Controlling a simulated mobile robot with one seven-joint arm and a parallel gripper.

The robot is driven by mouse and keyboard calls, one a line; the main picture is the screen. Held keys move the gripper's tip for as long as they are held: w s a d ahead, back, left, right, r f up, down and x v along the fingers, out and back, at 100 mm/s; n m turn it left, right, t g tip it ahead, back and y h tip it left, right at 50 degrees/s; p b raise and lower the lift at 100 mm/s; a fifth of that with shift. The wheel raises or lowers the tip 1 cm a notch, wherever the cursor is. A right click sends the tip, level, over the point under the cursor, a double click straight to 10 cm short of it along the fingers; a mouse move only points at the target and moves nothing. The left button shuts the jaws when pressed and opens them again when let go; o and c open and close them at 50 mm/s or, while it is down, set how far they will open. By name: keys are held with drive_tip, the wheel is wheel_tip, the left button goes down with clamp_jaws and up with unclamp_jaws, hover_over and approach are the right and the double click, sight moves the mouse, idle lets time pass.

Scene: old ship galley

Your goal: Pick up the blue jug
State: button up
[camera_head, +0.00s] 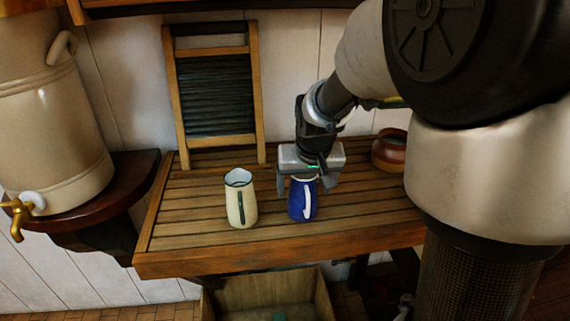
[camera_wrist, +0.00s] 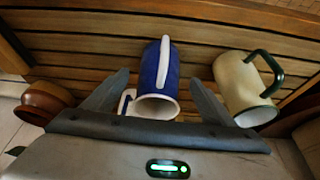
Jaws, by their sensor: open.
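The blue jug (camera_head: 303,203) stands upright on the slatted wooden counter, its white handle facing the head camera. In the wrist view the blue jug (camera_wrist: 153,82) shows its white rim and handle, between and beyond the two fingers. My gripper (camera_head: 306,183) is over the top of the jug, pointing down, with its fingers apart on either side. It also shows in the wrist view (camera_wrist: 158,92), open. I cannot tell whether a finger touches the jug.
A cream jug (camera_head: 241,203) with a green handle stands just left of the blue jug. A brown pot (camera_head: 390,150) is at the back right. A washboard (camera_head: 213,95) leans on the wall behind. The slatted counter (camera_head: 190,228) has free room at the left.

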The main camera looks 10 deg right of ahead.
sight(304, 191)
drive_tip(key=shift+x, duration=1.9)
drive_tip(key=shift+w+r, duration=0.1)
drive_tip(key=shift+w, duration=0.05)
drive_tip(key=c, duration=1.5)
drive_tip(key=shift+r, duration=0.2)
